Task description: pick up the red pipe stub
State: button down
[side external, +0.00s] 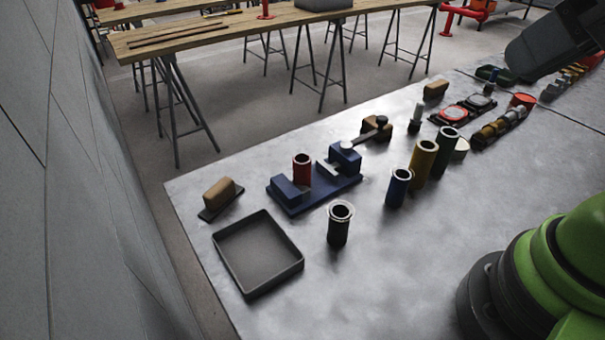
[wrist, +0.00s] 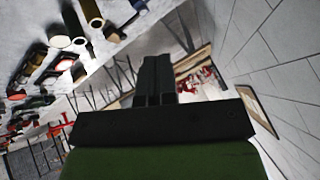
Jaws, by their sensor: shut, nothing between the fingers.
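The red pipe stub (side external: 302,169) stands upright in the side view, in the blue clamp fixture (side external: 318,194) between its blocks. Its open end faces up. My gripper (wrist: 155,62) shows in the wrist view with its two dark fingers together and nothing between them. It is apart from the stub, and its fingertips are not clearly seen in the side view. I cannot make out the red stub in the wrist view.
An empty grey tray (side external: 258,252) and a brown-topped brush (side external: 220,197) lie left of the fixture. A black stub (side external: 339,224), a blue stub (side external: 398,187), a yellow pipe (side external: 421,166) and a green pipe (side external: 444,152) stand to the right. The front metal tabletop is clear.

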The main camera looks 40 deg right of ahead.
jog(key=c, duration=0.7)
grip_release()
jog(key=shift+o, duration=0.2)
